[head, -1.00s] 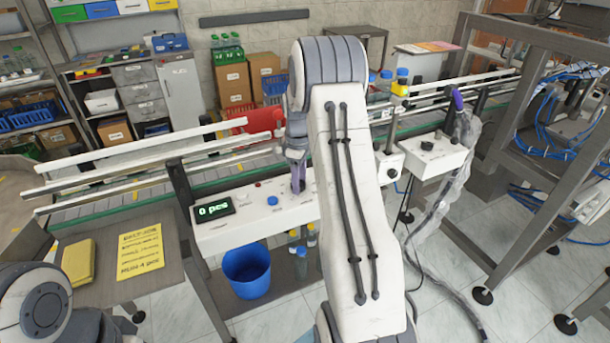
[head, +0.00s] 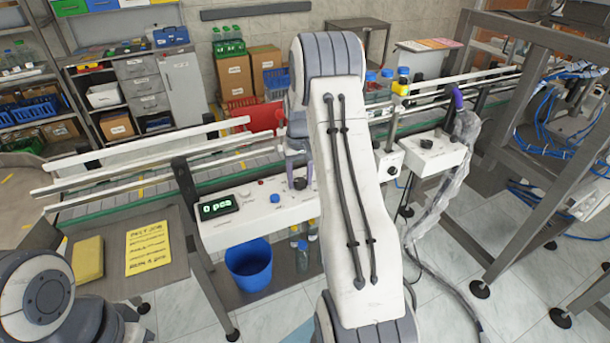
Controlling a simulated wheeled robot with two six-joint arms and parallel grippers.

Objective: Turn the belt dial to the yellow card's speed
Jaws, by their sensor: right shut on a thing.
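The belt dial (head: 300,184) is a dark knob on the white control panel (head: 240,234) at the front of the conveyor. My right gripper (head: 299,178) reaches down on it from above, its purple-grey fingers shut on the dial. My right arm hides part of the panel, and the dial's pointer and marks cannot be read. The yellow card (head: 150,248) lies on the grey side table, its printed lines too small to read surely. My left arm shows at the lower left, but its gripper is out of view.
A display (head: 219,207) on the panel reads "0 pcs", with a blue button (head: 275,198) nearer the dial. A yellow pad (head: 88,259) lies beside the card. A blue bucket (head: 249,266) stands below the panel. Capped bottles (head: 402,82) stand on the belt behind my arm.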

